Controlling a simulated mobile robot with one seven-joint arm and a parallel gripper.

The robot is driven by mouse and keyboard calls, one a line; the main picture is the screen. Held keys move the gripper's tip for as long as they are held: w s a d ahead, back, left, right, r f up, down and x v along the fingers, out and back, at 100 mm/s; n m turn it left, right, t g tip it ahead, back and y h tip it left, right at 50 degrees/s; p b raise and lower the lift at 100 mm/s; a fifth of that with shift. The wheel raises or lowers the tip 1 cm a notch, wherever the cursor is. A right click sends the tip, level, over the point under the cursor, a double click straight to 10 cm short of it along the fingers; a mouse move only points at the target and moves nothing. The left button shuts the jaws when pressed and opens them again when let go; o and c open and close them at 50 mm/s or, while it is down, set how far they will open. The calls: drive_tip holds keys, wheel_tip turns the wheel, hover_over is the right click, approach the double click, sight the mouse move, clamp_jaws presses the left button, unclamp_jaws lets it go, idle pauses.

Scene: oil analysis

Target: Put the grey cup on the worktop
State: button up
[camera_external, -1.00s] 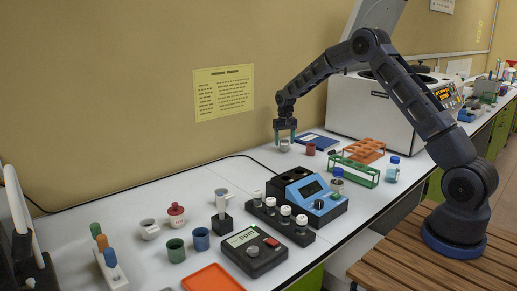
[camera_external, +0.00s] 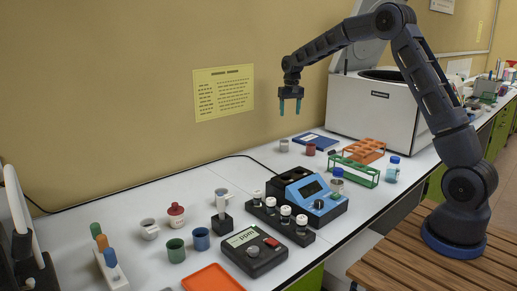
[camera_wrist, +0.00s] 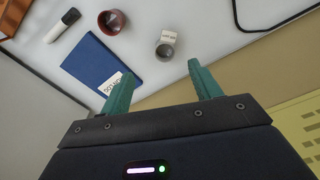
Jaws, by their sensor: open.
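The small grey cup (camera_external: 284,145) stands upright on the white worktop (camera_external: 130,198), near the wall and left of a dark red cup. In the wrist view the grey cup (camera_wrist: 164,48) shows a pale label and its open mouth. My gripper (camera_external: 290,107) is above the grey cup, clear of it. In the wrist view the two green fingers of my gripper (camera_wrist: 161,86) are apart with nothing between them.
The dark red cup (camera_external: 310,149) and a blue book (camera_external: 315,139) are close by. An orange rack (camera_external: 364,150), a green rack (camera_external: 353,171) and a white machine (camera_external: 375,105) stand to the right. A blue instrument (camera_external: 312,196) sits nearer the front.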

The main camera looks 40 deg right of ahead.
drive_tip(key=s+a+r+n+t, duration=0.1)
drive_tip(key=s+r, duration=0.5)
drive_tip(key=s, duration=0.3)
drive_tip(key=s+a+r, duration=0.2)
drive_tip(key=s+r, duration=0.4)
drive_tip(key=s, duration=0.4)
drive_tip(key=s+a+r+n+t, duration=0.1)
drive_tip(key=s+r, duration=0.5)
drive_tip(key=s, duration=0.3)
drive_tip(key=s+a+f+n+t, duration=0.1)
drive_tip(key=s+f, duration=0.1)
drive_tip(key=s, duration=1.2)
drive_tip(key=s+f+n+t, duration=0.1)
drive_tip(key=s+f, duration=0.1)
drive_tip(key=s, duration=1.1)
drive_tip(key=shift+s+a+f, duration=0.4)
